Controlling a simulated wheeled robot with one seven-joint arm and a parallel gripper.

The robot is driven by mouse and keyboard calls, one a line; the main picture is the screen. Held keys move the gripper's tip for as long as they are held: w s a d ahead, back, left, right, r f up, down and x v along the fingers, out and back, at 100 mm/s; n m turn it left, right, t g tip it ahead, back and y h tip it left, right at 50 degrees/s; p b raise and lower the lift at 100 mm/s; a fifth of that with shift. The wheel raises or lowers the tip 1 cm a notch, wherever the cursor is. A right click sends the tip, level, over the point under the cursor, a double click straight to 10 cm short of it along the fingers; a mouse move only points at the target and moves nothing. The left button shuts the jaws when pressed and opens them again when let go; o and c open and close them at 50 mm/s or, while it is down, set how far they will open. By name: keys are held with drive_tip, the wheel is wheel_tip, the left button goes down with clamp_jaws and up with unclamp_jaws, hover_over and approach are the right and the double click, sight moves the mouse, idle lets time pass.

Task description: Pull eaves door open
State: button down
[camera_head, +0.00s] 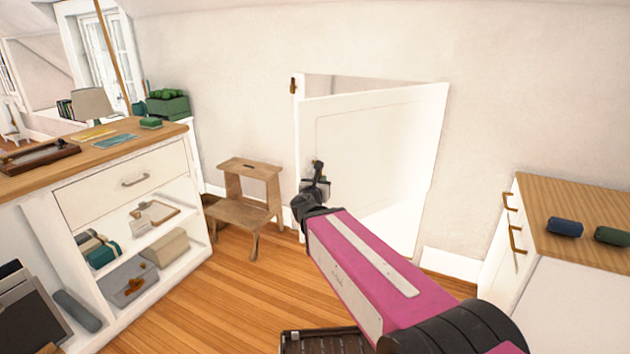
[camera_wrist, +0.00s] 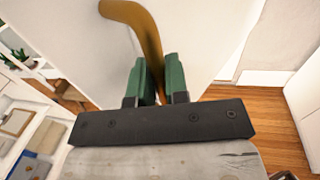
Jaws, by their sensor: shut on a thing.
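The white eaves door (camera_head: 375,130) is set in the pale wall and stands ajar. Its left edge is swung out from the frame, and a gap shows above its top edge. The door's white face also fills the middle of the wrist view (camera_wrist: 205,30). My gripper (camera_head: 316,180) is at the door's left side. In the wrist view its green fingers (camera_wrist: 160,75) are shut on the curved brass handle (camera_wrist: 135,15).
A wooden step stool (camera_head: 245,200) stands left of the door. A white shelf unit with a wooden top (camera_head: 100,155) is further left. A wood-topped cabinet (camera_head: 560,190) stands at the right. Bare wooden floor (camera_head: 215,300) lies in front of the stool.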

drive_tip(key=shift+d, duration=0.1)
drive_tip(key=c, duration=1.1)
unclamp_jaws()
drive_tip(key=shift+c, duration=0.2)
